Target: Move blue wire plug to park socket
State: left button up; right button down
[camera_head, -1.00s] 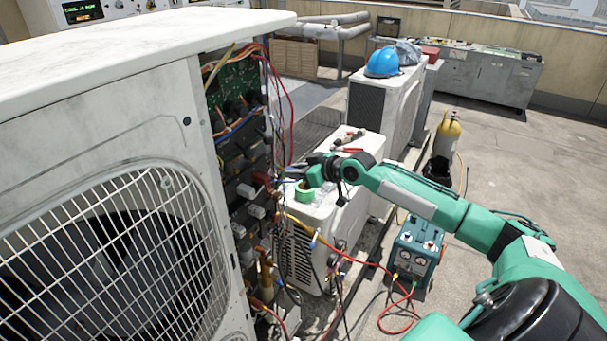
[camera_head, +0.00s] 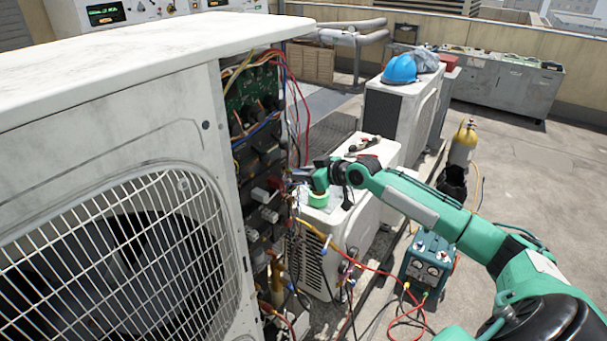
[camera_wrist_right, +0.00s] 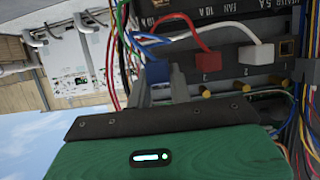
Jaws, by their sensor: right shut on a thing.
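My right gripper (camera_head: 290,179) is at the open wiring side of the large white condenser (camera_head: 120,110). In the right wrist view, its fingers (camera_wrist_right: 162,88) are shut on the blue plug (camera_wrist_right: 157,71), which is largely hidden between them. Blue wires (camera_wrist_right: 148,42) run up from that plug. A red plug (camera_wrist_right: 207,64) and a white plug (camera_wrist_right: 257,56) sit to the right of it in the numbered terminal row. A small opening (camera_wrist_right: 286,47) shows right of the white plug; I cannot tell whether it is the park socket. My left gripper is not in view.
Loose red wires (camera_head: 297,100) hang close to my gripper. A teal gauge box (camera_head: 428,262) with red hoses stands on the roof floor. Open floor lies at the right.

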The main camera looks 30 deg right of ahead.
jog(key=shift+w+a+r, duration=0.1)
jog(key=shift+w+a, duration=0.25)
jog(key=shift+w, duration=0.5)
jog(key=shift+w+a+r, duration=0.1)
jog(key=shift+w+a, duration=0.2)
jog(key=shift+w, duration=0.5)
dwell(1.8)
jog(key=c, duration=1.2)
grip_release()
jog(key=shift+w+a+f, duration=0.1)
jog(key=shift+f, duration=0.05)
jog(key=shift+s+d+b, duration=0.3)
jog(key=shift+s+b, duration=0.15)
jog(key=shift+s, duration=0.05)
jog(key=b+v, duration=0.5)
jog(key=v, duration=0.8)
jog(key=shift+w+a, duration=0.1)
